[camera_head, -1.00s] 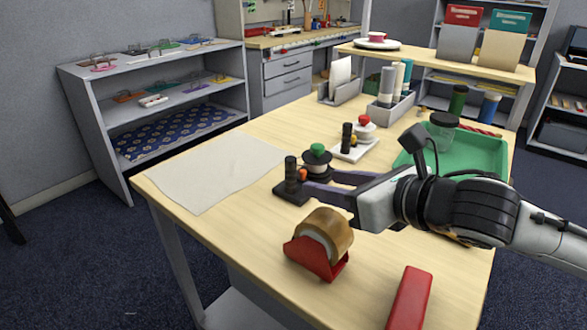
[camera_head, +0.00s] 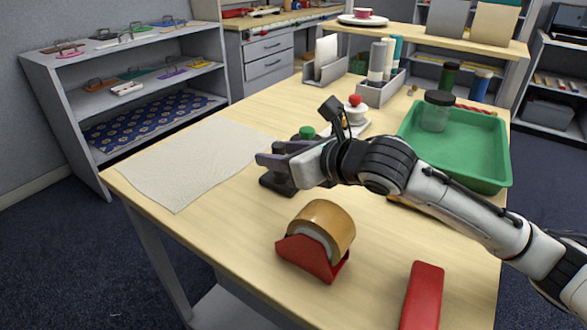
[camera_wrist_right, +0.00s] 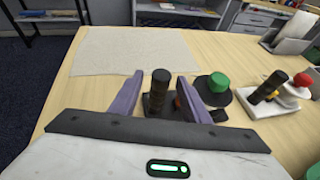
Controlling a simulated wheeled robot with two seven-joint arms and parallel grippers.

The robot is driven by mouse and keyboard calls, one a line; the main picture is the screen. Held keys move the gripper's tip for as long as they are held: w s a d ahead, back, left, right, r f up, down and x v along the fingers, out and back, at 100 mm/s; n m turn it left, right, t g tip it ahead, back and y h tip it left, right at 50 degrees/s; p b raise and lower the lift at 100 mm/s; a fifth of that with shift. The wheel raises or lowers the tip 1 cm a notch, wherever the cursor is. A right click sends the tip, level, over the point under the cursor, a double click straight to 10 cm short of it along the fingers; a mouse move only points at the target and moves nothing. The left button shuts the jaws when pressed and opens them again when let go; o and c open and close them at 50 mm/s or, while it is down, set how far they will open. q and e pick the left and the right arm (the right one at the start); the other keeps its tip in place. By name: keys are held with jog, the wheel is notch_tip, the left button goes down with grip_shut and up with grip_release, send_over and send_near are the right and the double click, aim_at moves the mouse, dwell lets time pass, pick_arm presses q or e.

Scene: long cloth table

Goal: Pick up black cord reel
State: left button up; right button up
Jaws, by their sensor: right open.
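The black cord reel (camera_head: 275,185) stands on the table, largely hidden by my right gripper (camera_head: 275,153) in the head view. In the right wrist view it shows an upright black post (camera_wrist_right: 158,92) on a dark base, with a green-knobbed black disc (camera_wrist_right: 217,90) to the right. Whether post and disc share one base is partly hidden. My right gripper is open, its purple fingers on either side of the post, with the disc outside the right finger. I cannot tell whether the fingers touch it. My left gripper is not in view.
A tape dispenser (camera_head: 318,240) and a red box-like thing (camera_head: 423,298) stand nearer. A similar white-based device (camera_wrist_right: 290,92) stands to the right. A green tray (camera_head: 470,155) with a jar is at the right. A pale cloth (camera_head: 190,165) covers the left.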

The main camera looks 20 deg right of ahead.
jog(key=shift+w+a+f, duration=0.1)
jog(key=shift+w, duration=0.25)
grip_shut()
